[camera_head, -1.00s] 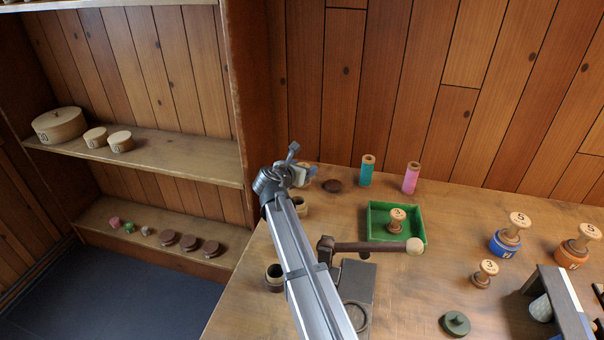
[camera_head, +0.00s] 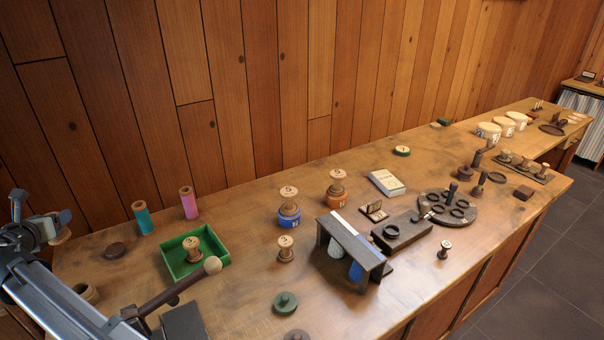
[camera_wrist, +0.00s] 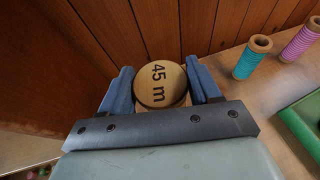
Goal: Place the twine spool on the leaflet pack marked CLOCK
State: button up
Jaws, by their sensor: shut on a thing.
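My gripper (camera_wrist: 161,88) is shut on a twine spool (camera_wrist: 160,83), whose round pale wooden end reads "45 m" in the wrist view. The blue fingers press it from both sides, and its lower part is hidden. In the head view my gripper (camera_head: 44,228) is at the far left, above the bench's back left corner, with a bit of the spool (camera_head: 61,237) showing. A leaflet pack (camera_head: 386,182), pale with a yellowish cover, lies flat on the bench well to the right. Its print is too small to read.
Teal (camera_head: 142,217) and pink (camera_head: 188,203) spools stand near my gripper. A green tray (camera_head: 222,260) holds a numbered spool. Spools on blue (camera_head: 289,222) and orange (camera_head: 336,199) bases and a dark stand (camera_head: 350,250) lie between my gripper and the pack.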

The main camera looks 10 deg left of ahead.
notch_tip(320, 180, up, 6)
jog(key=w+d+m+t+h, duration=0.1)
jog(key=w+d, duration=0.3)
jog(key=w, duration=0.3)
jog(key=w+d+m+h, duration=0.15)
jog(key=w+d, duration=0.25)
jog(key=w, duration=0.4)
jog(key=w+d+m+t+h, duration=0.1)
jog(key=w+d+h, duration=0.1)
jog(key=w+d, duration=0.35)
jog(key=w+d+m+h, duration=0.4)
jog(key=w+d, duration=1.2)
jog(key=w, duration=0.4)
jog(key=m+g+h, duration=0.4)
jog(key=m+h, duration=0.4)
send_over(387, 179)
jog(key=shift+w+f, duration=0.1)
jog(key=shift+f, duration=7.6)
jog(key=shift+f, duration=0.1)
